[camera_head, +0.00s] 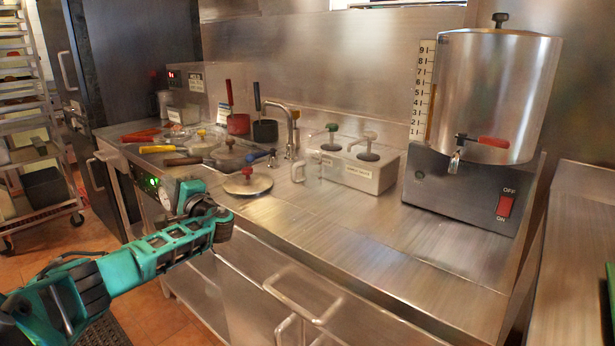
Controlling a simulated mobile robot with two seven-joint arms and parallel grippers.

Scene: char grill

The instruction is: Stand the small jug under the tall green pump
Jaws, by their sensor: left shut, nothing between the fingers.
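A steel box (374,179) with two pumps stands on the counter near the back wall. The pump with the green top (332,128) is on its left side, and a pump with a beige top (370,137) is on its right. A small pale jug (311,170) with a loop handle on its left appears to stand at the box's left front corner. Its outline is hard to separate from the steel behind it. My left gripper (222,222) is shut and empty near the counter's front edge, left of the jug and apart from it. My right gripper does not show.
A steel tank (495,90) on a dark base with a red switch stands at the right. A round lid (247,182) with a red knob and several handled pans lie left of the jug. The front middle counter is clear.

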